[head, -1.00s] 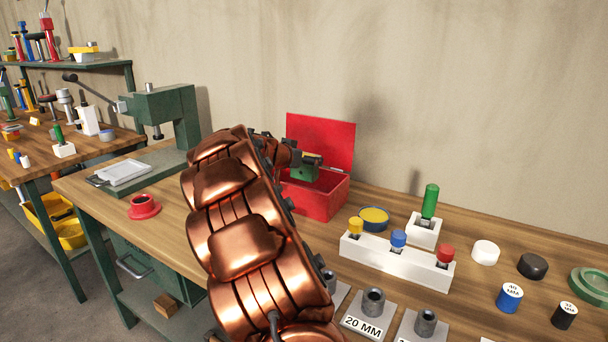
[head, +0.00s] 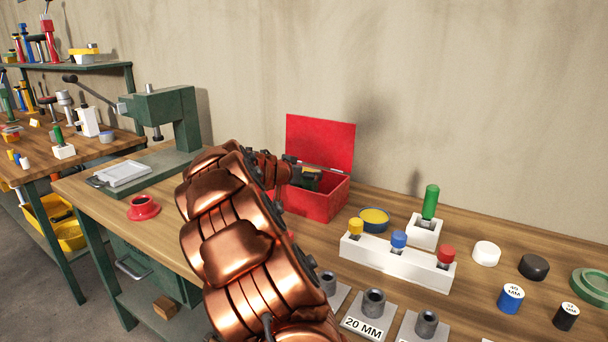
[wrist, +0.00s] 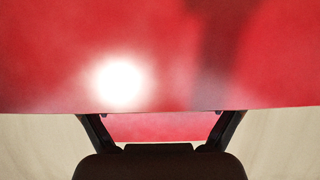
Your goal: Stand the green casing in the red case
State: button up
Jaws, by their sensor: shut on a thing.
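The red case (head: 322,204) stands on the bench against the wall, its lid (head: 322,138) raised. My gripper (head: 308,178) is at the mouth of the case, below the lid.
To the right stand a white rack (head: 395,262) with yellow, blue and red handled punches, a green-handled punch (head: 431,201) in a white block, and a yellow-filled dish (head: 374,216). A green press (head: 165,125) and a red flanged part (head: 143,206) are at left.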

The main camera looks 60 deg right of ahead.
jog(key=shift+f+b, duration=0.45)
jog(key=shift+b, duration=0.4)
jog(key=o, duration=1.4)
jog(key=shift+r+p, duration=0.15)
jog(key=shift+p, duration=0.15)
jog(key=shift+r+p, duration=0.75)
jog(key=shift+p, duration=0.5)
jog(key=v, duration=0.4)
jog(key=b+v, duration=0.1)
jog(key=v, duration=0.3)
jog(key=b+v, duration=0.1)
jog(key=v, duration=0.2)
jog(key=shift+s+a+f, duration=0.1)
jog(key=shift+a+f, duration=0.05)
jog(key=shift+a, duration=0.35)
